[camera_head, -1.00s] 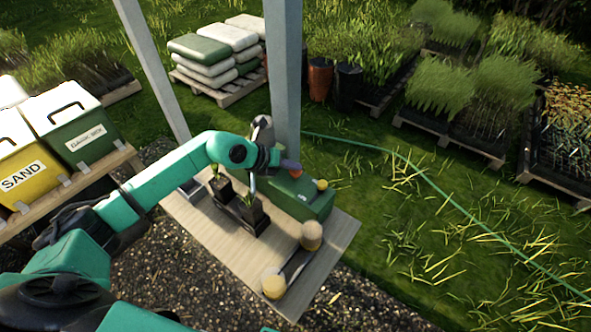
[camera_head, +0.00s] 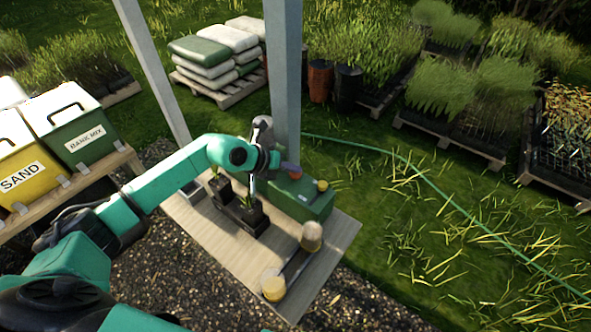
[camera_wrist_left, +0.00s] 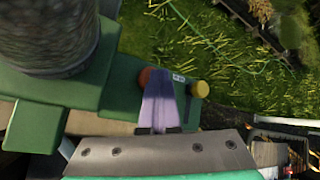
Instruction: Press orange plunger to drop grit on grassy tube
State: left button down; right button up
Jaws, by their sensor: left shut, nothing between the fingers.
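The green dispenser box (camera_head: 310,203) stands at the far right of the wooden table. On its top are an orange plunger (camera_head: 296,175) and a yellow plunger (camera_head: 322,185). In the left wrist view, the orange plunger (camera_wrist_left: 145,76) is partly hidden behind the purple fingers, and the yellow plunger (camera_wrist_left: 200,88) stands clear to the right. My left gripper (camera_head: 290,167) is shut and empty, its fingertips at the orange plunger. I cannot tell if they touch. Black square tubes with green shoots (camera_head: 250,215) stand left of the box, partly hidden by my arm.
A grey post (camera_head: 285,80) rises behind the box. Sand (camera_head: 22,178) and bank mix (camera_head: 86,145) bins stand at left.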

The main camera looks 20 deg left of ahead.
aim_at(292, 176)
pick_arm(q)
jog(key=shift+r+p, duration=0.9)
jog(key=shift+r, duration=0.25)
notch_tip(292, 176, up, 5)
jog(key=p, duration=0.4)
